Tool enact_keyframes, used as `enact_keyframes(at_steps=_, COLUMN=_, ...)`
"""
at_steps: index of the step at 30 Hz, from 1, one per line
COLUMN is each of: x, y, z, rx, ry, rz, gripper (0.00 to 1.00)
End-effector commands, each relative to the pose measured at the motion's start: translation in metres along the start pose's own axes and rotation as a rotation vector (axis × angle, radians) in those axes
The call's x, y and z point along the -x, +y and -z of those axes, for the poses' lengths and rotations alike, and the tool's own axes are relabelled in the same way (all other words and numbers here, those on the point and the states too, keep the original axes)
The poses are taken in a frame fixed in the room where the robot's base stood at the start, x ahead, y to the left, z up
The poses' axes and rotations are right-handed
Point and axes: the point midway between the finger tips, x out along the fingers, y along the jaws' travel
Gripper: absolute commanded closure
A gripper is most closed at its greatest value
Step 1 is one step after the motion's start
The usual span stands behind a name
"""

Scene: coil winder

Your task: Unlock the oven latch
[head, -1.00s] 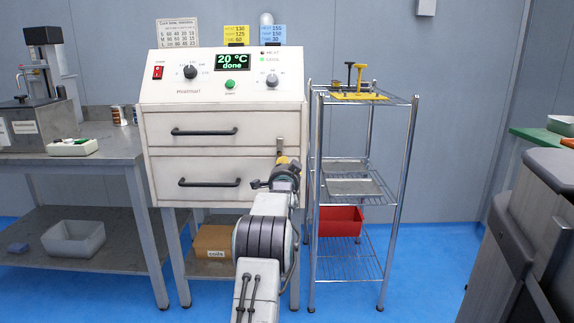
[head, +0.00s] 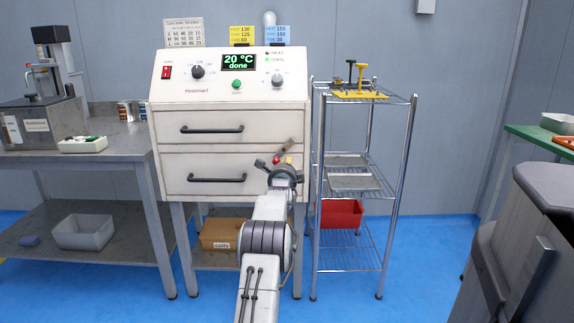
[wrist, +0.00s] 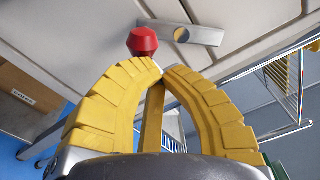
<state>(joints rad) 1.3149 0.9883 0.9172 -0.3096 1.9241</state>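The oven (head: 235,127) is a white cabinet with two drawer-like fronts with dark handles. Its latch is a small metal bar (head: 287,146) at the right edge of the fronts, tilted with its upper end to the right. The latch's red knob (head: 289,159) shows just beyond my gripper (head: 287,164). In the wrist view, the latch bar (wrist: 203,36) has a round pivot, and the red knob (wrist: 142,41) is at its left end. My gripper's yellow fingers (wrist: 161,70) come together at the tips, just short of the knob. I cannot tell whether they touch it.
A wire shelf rack (head: 365,185) stands close to the right of the oven, with a yellow tool on top and a red bin (head: 338,214) lower down. A metal table (head: 90,150) stands at the left. Blue floor is free right of the rack.

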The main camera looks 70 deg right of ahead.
Motion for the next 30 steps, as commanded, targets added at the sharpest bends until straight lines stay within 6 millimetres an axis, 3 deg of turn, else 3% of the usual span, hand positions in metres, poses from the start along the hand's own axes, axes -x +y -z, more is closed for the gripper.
enact_keyframes(at_steps=11, x=0.001, y=0.003, z=-0.011, rx=-0.351, ry=-0.001, rz=-0.026, gripper=1.0)
enact_keyframes(at_steps=30, x=0.001, y=0.001, z=-0.018, rx=-0.347, ry=-0.008, rz=-0.03, gripper=1.0)
